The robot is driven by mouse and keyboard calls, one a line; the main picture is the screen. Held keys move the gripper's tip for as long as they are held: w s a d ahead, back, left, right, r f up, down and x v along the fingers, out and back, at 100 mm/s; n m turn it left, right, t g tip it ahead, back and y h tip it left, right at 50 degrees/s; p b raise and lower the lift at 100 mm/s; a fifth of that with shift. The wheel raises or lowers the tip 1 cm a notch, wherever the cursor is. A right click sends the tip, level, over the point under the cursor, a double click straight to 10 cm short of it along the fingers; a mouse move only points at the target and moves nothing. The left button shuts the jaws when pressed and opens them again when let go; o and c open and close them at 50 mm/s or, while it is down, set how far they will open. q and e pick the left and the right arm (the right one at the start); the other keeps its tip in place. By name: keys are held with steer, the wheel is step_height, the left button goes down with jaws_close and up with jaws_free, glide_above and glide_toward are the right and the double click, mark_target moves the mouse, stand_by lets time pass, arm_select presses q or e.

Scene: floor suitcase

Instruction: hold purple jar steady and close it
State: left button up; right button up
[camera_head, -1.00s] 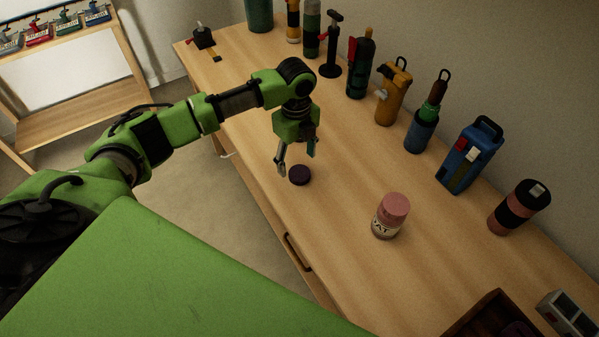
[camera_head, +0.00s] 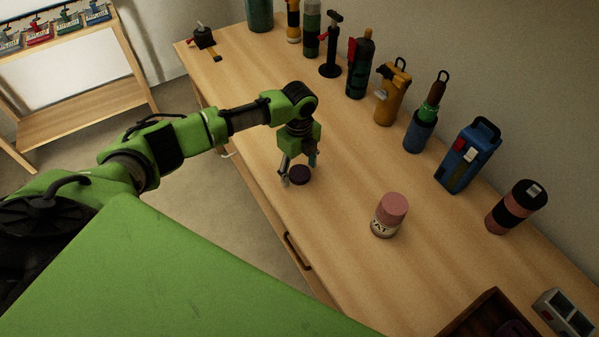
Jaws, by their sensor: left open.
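A dark purple round lid (camera_head: 300,175) lies flat on the wooden desk. My left gripper (camera_head: 298,172) points down over it, open, with one finger at the lid's left side and the other behind its right side. I cannot tell whether the fingers touch it. A jar with a pink top and a pale printed label (camera_head: 388,215) stands upright on the desk to the right of the lid. A dark purple thing (camera_head: 517,329) shows partly inside a brown wooden tray (camera_head: 470,314) at the bottom right; I cannot tell whether it is the purple jar. My right gripper is not in view.
Along the wall stand several bottles and tools, among them a yellow flask (camera_head: 391,92), a blue case (camera_head: 468,156) and a black-and-pink cylinder (camera_head: 516,207). A grey box (camera_head: 565,315) is beside the tray. The desk around the lid is clear.

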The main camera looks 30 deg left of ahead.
mark_target(299, 173)
arm_select(q)
steer(key=shift+c, duration=0.3)
steer(key=c, duration=0.8)
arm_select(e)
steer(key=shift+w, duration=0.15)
arm_select(q)
steer(key=shift+o, duration=0.2)
steer(key=shift+r, duration=0.5)
step_height(299, 173, up, 2)
steer(key=shift+s+r+b, duration=0.1)
steer(key=shift+r+b, duration=0.15)
steer(key=shift+b, duration=0.3)
steer(key=s+d+r+b, duration=0.1)
steer(key=s+d+r, duration=0.3)
steer(key=s+r, duration=0.5)
steer(key=s, duration=0.4)
steer(key=shift+r, duration=0.25)
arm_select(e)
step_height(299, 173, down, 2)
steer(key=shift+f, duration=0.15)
arm_select(q)
steer(key=shift+d, duration=0.1)
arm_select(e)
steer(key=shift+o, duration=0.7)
